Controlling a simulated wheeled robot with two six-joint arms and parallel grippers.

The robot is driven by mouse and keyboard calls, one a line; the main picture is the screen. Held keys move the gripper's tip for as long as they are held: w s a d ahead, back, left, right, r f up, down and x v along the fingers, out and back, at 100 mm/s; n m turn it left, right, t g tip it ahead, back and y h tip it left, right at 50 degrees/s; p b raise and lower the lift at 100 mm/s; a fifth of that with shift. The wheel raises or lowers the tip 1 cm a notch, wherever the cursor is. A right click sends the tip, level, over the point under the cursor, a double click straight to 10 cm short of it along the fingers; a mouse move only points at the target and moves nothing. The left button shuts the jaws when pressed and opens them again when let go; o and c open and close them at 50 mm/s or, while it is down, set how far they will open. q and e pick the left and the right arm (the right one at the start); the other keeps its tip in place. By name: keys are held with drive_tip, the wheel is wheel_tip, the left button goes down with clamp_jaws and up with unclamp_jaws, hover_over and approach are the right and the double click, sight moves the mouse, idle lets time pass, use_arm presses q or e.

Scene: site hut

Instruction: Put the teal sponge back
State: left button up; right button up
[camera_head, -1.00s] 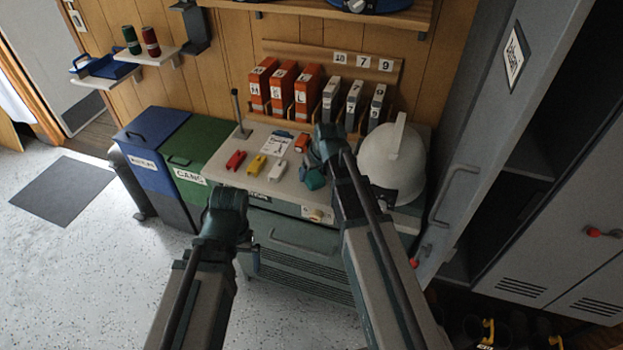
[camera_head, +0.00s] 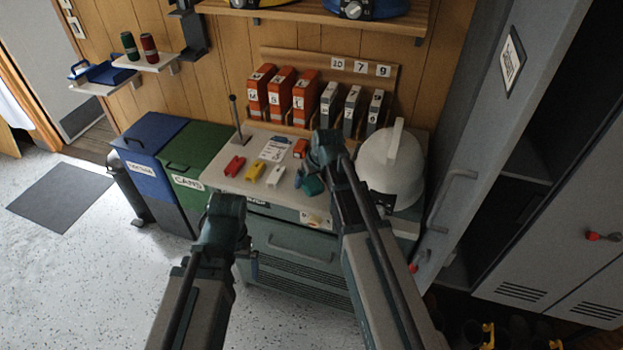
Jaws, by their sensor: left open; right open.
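A small teal thing, which looks like the teal sponge (camera_head: 313,187), lies on the light top of the grey cabinet (camera_head: 228,184). It is partly hidden by my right gripper (camera_head: 302,179), which points down right beside it. I cannot tell whether the two touch. My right gripper is open, with its fingers mostly hidden behind the wrist. My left gripper (camera_head: 244,249) is open and empty, in front of the cabinet and below its top.
Orange binders (camera_head: 305,98) and grey binders (camera_head: 352,107) stand behind. A white helmet (camera_head: 388,168) sits at right, bins (camera_head: 200,160) at left.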

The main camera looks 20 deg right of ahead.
drive_tip(key=p+v, duration=1)
drive_tip(key=v, duration=0.2)
drive_tip(key=shift+p, duration=0.35)
drive_tip(key=shift+w+f, duration=0.1)
drive_tip(key=b+x, duration=1.1)
drive_tip(key=x, duration=0.1)
drive_tip(key=shift+f, duration=0.1)
